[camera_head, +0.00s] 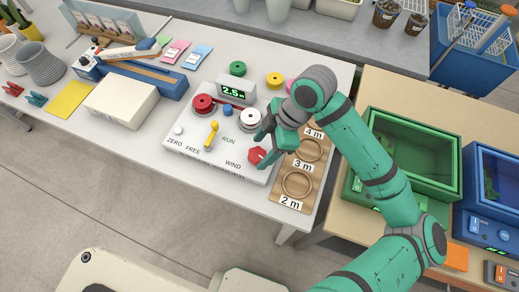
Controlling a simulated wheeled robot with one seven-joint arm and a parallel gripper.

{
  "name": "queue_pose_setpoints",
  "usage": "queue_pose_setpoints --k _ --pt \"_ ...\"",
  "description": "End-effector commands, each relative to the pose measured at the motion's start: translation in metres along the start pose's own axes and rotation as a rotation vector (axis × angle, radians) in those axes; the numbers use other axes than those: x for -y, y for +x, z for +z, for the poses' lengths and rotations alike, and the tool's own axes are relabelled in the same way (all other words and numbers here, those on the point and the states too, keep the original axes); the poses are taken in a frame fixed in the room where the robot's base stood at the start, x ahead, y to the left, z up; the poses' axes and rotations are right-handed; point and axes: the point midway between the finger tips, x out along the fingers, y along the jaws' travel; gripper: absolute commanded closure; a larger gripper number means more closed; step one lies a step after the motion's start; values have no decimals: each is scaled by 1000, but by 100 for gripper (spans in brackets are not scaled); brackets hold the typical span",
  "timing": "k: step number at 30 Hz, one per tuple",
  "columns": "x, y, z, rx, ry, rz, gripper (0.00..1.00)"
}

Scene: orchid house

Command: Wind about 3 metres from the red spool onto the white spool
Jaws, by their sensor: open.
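The winder (205,166) is a white box on the white table. The red spool (204,104) sits at its back left and the white spool (250,120) at its back right. A small blue part (227,110) lies between them, and a dark red line seems to run between the spools. The display (234,92) reads about 2.5 m in green. A yellow lever (212,135) stands between FREE and RUN; its setting is unclear. A white ZERO button (178,130) is at the left. My gripper (261,151) is open, its fingers beside the red WIND knob (256,156); contact is unclear.
A brown board (288,204) with rings labelled 2 m, 3 m and 4 m lies right of the winder. Green, yellow and pink spools stand behind it. A white box (121,102) is at the left. Green (368,190) and blue crates stand at the right.

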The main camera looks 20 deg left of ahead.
Motion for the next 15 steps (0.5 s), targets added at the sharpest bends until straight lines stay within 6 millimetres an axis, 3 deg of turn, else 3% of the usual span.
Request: queue_pose_setpoints --k 6,15 --pt "0 17 0 0 0 1 40" --pt "0 20 -2 0 -4 -1 40"
